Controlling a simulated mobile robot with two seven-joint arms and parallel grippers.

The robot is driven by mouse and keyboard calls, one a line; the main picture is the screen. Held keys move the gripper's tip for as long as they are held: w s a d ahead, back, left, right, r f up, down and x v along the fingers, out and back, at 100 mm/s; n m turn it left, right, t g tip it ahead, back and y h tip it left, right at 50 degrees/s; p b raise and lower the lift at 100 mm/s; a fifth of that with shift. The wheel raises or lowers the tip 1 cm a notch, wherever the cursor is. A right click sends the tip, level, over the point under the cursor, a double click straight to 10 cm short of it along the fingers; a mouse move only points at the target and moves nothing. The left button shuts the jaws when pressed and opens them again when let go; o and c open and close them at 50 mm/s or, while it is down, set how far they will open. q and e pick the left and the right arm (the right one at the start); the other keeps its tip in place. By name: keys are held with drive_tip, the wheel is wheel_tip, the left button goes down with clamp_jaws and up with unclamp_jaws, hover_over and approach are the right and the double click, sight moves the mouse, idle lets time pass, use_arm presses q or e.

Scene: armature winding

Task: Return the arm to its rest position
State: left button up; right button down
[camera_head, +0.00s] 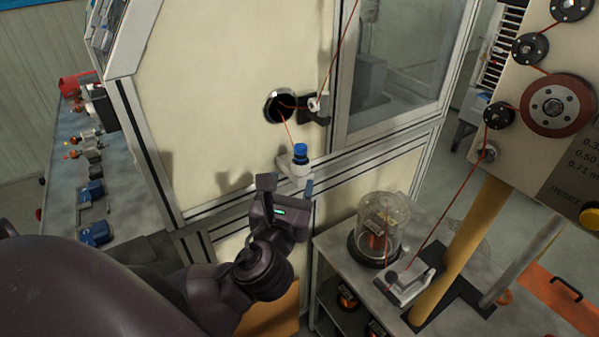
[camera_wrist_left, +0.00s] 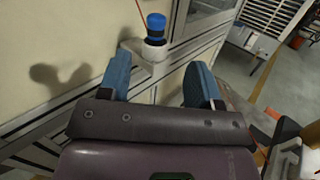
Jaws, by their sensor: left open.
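My left gripper (camera_head: 287,187) is in front of the cream machine cabinet, just below a small shelf on its frame. In the left wrist view, its two blue fingers (camera_wrist_left: 157,82) stand wide apart with nothing between them. A blue-capped white piece (camera_head: 300,153) stands upright on the shelf, beyond the fingertips and apart from them. It also shows in the left wrist view (camera_wrist_left: 155,30). A red wire (camera_head: 287,128) runs from the cabinet's round hole down to this piece. My right gripper is not in view.
A grey table (camera_head: 335,240) at right holds a glass dome (camera_head: 380,230) and a wire guide block (camera_head: 408,286). A panel with black pulleys (camera_head: 529,48) stands at far right, with red wire over it. A bench with motor parts (camera_head: 88,190) lies at left.

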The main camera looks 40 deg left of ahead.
use_arm(q)
drive_tip(key=shift+s, duration=0.15)
drive_tip(key=shift+d, duration=0.1)
drive_tip(key=w+d+f+n+g+h, duration=0.15)
drive_tip(key=f+n+h, duration=0.35)
drive_tip(key=n, duration=0.5)
drive_tip(key=w+d+f+n+g+h, duration=0.1)
drive_tip(key=d+f+n+h, duration=0.15)
drive_tip(key=f+n, duration=0.6)
drive_tip(key=s+a+f+n+g, duration=0.1)
drive_tip(key=s+a+f+n, duration=0.1)
drive_tip(key=s+f+n, duration=0.4)
drive_tip(key=s+a+f+n+g, duration=0.2)
drive_tip(key=s+f+n, duration=0.4)
drive_tip(key=f, duration=0.4)
drive_tip(key=shift+s+f+n+b, duration=0.15)
drive_tip(key=shift+f+n+b, duration=0.2)
drive_tip(key=shift+n, duration=0.3)
drive_tip(key=shift+a+r+g+y, duration=0.1)
drive_tip(key=shift+g+y, duration=0.15)
